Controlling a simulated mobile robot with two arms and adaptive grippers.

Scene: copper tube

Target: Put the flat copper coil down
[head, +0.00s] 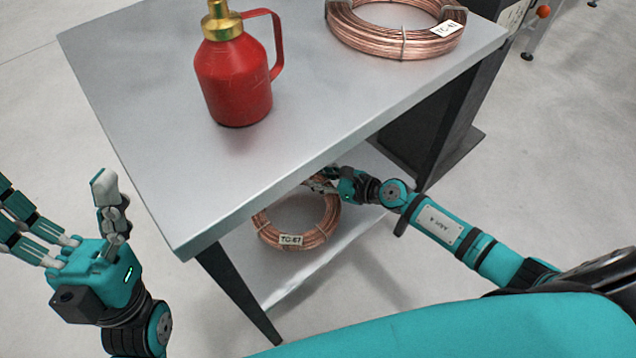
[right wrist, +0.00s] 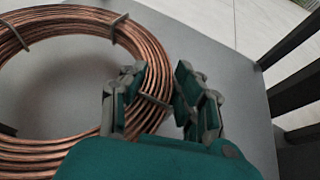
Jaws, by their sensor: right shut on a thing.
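A flat copper coil (head: 298,238) with a white tag reading TC-67 is at the lower shelf, partly hidden under the table top. In the right wrist view the coil (right wrist: 65,22) lies flat over the grey shelf surface. My right gripper (right wrist: 155,90) is shut on the coil's right side, with fingers on both sides of the strands. In the head view my right gripper (head: 322,182) is at the coil's upper right, partly hidden by the table edge. Whether the coil touches the shelf is unclear. My left gripper (head: 82,215) is raised, open and empty, left of the table.
Another copper coil (head: 395,42) lies on the table top (head: 150,110), and a red can with a brass top (head: 235,80) stands there. The lower shelf (head: 345,245) has bare room right of the coil. A dark table leg (head: 240,290) stands in front.

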